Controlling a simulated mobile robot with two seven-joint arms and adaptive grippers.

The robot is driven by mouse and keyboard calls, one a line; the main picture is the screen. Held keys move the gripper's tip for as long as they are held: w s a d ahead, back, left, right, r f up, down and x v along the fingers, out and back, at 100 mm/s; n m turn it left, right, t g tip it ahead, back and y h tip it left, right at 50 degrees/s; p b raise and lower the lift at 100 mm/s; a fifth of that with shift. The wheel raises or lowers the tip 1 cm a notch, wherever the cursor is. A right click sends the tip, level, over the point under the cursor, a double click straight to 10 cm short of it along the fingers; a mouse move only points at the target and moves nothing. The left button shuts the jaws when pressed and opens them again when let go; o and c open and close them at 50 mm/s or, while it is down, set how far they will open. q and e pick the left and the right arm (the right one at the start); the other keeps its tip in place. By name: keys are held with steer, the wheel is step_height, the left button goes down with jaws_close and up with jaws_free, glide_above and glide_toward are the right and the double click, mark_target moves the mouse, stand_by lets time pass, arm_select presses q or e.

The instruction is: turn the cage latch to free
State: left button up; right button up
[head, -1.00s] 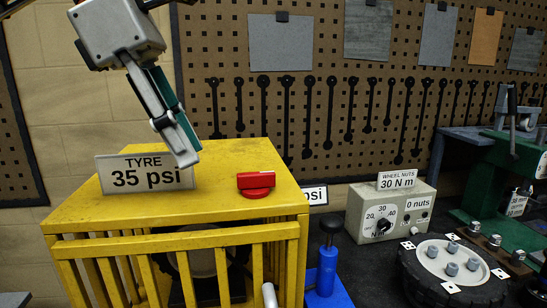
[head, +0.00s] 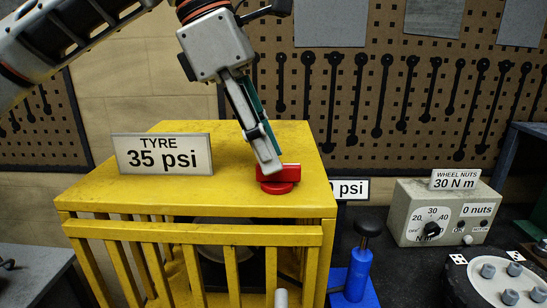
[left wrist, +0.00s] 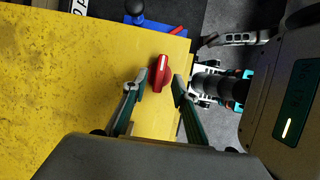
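The cage latch is a red knob (head: 280,178) with a raised grip bar, on top of the yellow cage (head: 100,198) near its right front corner. In the left wrist view the latch (left wrist: 160,73) shows a white line along its bar. My left gripper (head: 267,164) points down over the latch and partly covers it in the head view. In the left wrist view the left gripper (left wrist: 160,86) is open, one finger on each side of the latch. Small gaps seem to show between fingers and latch.
A "TYRE 35 psi" sign (head: 162,154) stands on the cage top, left of the latch. A blue jack-like tool (head: 352,275), a grey "WHEEL NUTS" control box (head: 420,214) and a hub with nuts (head: 500,278) stand to the right. A pegboard (head: 400,100) is behind.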

mark_target(278, 175)
arm_select(q)
steer(key=shift+x, duration=1.05)
jaws_close()
